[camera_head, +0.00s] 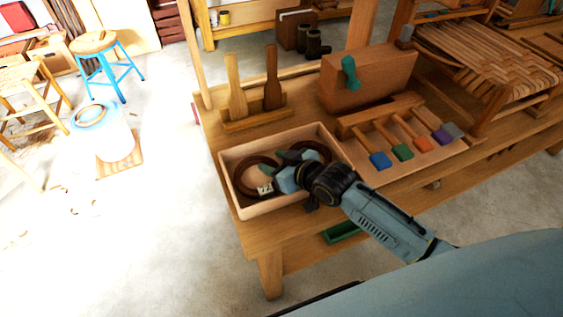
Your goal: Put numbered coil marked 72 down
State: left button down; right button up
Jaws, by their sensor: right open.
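A shallow wooden tray (228,185) sits at the near left corner of the workbench. A dark brown coil (242,178) lies in its left part, with a small pale tag at its near side. The mark on the tag is too small to read. Another brown coil (318,147) lies in the right part, partly hidden by my right gripper. My right gripper (279,170) is open, low over the tray between the two coils, at the right edge of the left coil. I cannot tell whether it touches that coil. My left gripper is not in view.
Several coloured-headed tools (402,152) lie in a wooden rack right of the tray. Two wooden paddles (271,82) stand upright behind it. A large wooden block (370,82) with a green piece stands behind.

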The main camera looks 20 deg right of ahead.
jog(key=shift+s, duration=0.15)
jog(key=p+v, duration=0.1)
jog(key=v, duration=0.4)
jog(key=shift+r+p, duration=0.25)
jog(key=shift+p, duration=0.15)
jog(key=p+v, duration=0.1)
jog(key=v, duration=0.4)
jog(key=shift+s+d+r, duration=0.15)
jog(key=shift+d+r, duration=0.05)
jog(key=shift+r, duration=0.05)
jog(key=shift+s+d+r, duration=0.25)
jog(key=shift+s+r, duration=0.05)
jog(key=shift+s, duration=0.2)
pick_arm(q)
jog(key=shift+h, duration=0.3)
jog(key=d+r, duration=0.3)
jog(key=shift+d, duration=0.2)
